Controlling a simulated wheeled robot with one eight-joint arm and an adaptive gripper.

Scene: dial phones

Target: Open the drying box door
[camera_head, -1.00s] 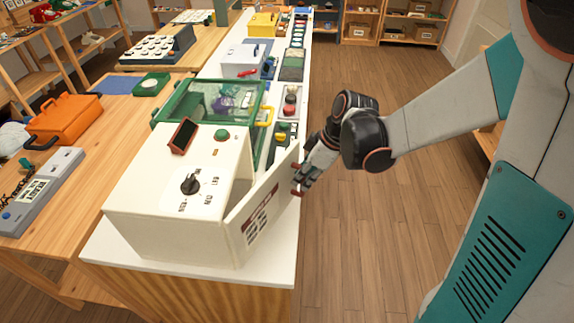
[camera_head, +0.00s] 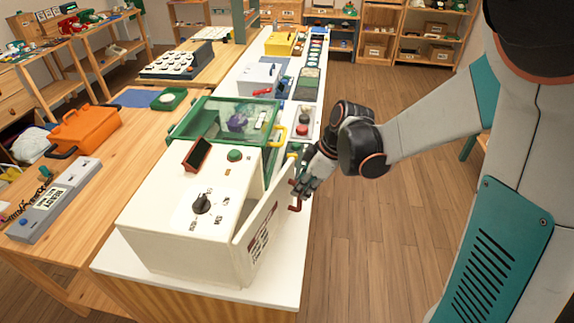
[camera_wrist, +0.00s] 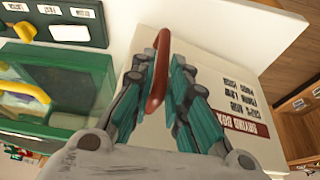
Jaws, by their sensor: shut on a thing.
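The drying box (camera_head: 185,230) is a white case with a dial and a green button on top, at the near end of the white counter. Its door (camera_head: 262,225), on the right side, stands ajar, with a gap at the far end. In the wrist view the door (camera_wrist: 220,80) shows its "DRYING BOX" label. A dark red handle (camera_head: 295,208) is on the door's outer face; it also shows in the wrist view (camera_wrist: 159,70). My gripper (camera_head: 302,190) is shut on this handle; its teal fingers (camera_wrist: 160,88) lie on either side of it.
A green case with a clear lid (camera_head: 232,118) and yellow handle stands just behind the box. More devices line the white counter (camera_head: 200,297). A wooden table (camera_head: 95,190) with an orange case (camera_head: 85,130) is left. The floor (camera_head: 365,240) right of the counter is clear.

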